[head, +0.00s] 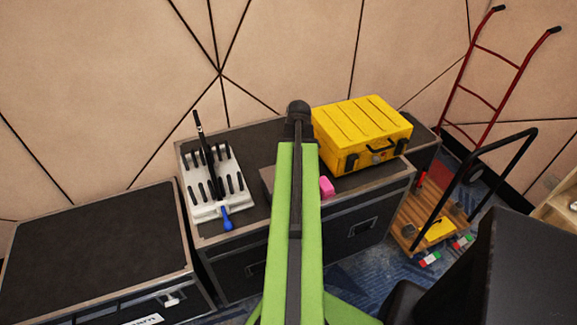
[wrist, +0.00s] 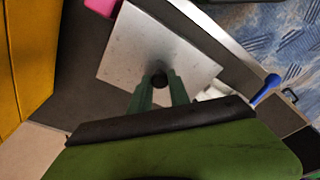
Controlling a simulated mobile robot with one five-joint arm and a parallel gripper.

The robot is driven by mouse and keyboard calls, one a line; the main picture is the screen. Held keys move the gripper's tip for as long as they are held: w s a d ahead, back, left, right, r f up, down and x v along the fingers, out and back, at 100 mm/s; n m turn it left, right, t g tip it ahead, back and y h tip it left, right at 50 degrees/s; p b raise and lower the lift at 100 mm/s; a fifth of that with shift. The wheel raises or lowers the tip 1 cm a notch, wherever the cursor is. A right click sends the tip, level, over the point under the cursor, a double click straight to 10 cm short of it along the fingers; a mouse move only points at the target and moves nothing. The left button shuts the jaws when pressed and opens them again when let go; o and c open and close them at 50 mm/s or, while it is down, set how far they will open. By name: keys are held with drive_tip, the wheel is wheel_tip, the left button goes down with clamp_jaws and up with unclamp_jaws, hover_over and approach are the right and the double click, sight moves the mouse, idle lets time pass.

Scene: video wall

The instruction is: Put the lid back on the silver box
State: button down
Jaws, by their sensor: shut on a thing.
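A flat silver square with a dark round knob (wrist: 159,80) shows in the wrist view; I take it as the lid (wrist: 130,50) of the silver box. My gripper (wrist: 158,86) is shut on the knob, with a green finger on each side. The silver box is not seen apart from the lid, and I cannot tell whether the lid rests on it or is held above it. In the head view a small grey edge (head: 268,178) shows left of my green arm, which hides the rest and my gripper.
A yellow case (head: 362,130) stands to the right on the black flight case (head: 235,135). A pink block (head: 326,187) lies beside my arm. A white rack (head: 213,180) with black rods and a blue-handled tool (head: 226,217) stand left. A cart (head: 440,215) is at the right.

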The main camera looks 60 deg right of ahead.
drive_tip(key=c, duration=1.1)
unclamp_jaws()
drive_tip(key=shift+c, duration=0.2)
drive_tip(key=shift+o, duration=0.4)
drive_tip(key=o, duration=0.4)
wheel_tip(320, 180, up, 7)
drive_tip(key=p, duration=0.7)
drive_tip(key=shift+r, duration=0.1)
clamp_jaws()
